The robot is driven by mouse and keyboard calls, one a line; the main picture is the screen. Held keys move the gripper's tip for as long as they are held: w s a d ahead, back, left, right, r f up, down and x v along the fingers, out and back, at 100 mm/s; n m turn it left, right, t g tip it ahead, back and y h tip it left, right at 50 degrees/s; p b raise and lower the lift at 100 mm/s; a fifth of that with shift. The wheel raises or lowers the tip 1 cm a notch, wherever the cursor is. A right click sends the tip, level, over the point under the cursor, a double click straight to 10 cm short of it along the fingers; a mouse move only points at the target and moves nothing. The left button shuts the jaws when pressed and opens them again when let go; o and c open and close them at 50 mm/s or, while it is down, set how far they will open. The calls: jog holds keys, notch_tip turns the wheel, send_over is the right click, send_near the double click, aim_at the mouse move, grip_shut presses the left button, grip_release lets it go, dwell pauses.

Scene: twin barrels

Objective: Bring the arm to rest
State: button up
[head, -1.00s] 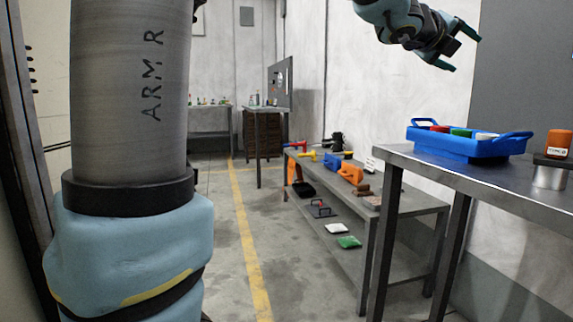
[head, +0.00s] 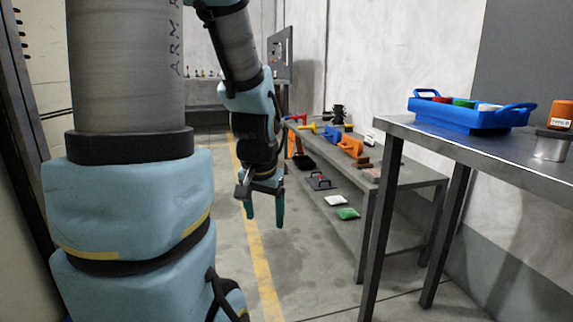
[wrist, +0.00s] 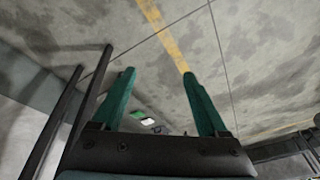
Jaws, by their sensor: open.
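My gripper (head: 264,207) hangs below my forearm in the head view, with its fingers pointing down over the floor. It is left of the low bench and left of the table. In the wrist view my gripper (wrist: 157,78) shows two green fingers spread apart with nothing between them. Beyond the fingers is bare floor (wrist: 230,50) with a yellow line. My upper arm fills the left of the head view.
A table (head: 440,150) at the right holds a blue tray (head: 470,119) with several coloured items and an orange jar (head: 560,113) on a metal cylinder. A low bench (head: 400,195) carries tools and small pads. The floor aisle (head: 235,270) is clear.

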jog(key=s+a+f+n+g, duration=0.2)
jog(key=s+n, duration=0.1)
jog(key=s, duration=0.2)
notch_tip(320, 180, up, 27)
jog(key=p, duration=2.7)
jog(key=shift+w+p, duration=0.15)
jog(key=shift+p, duration=0.15)
jog(key=shift+c, duration=0.3)
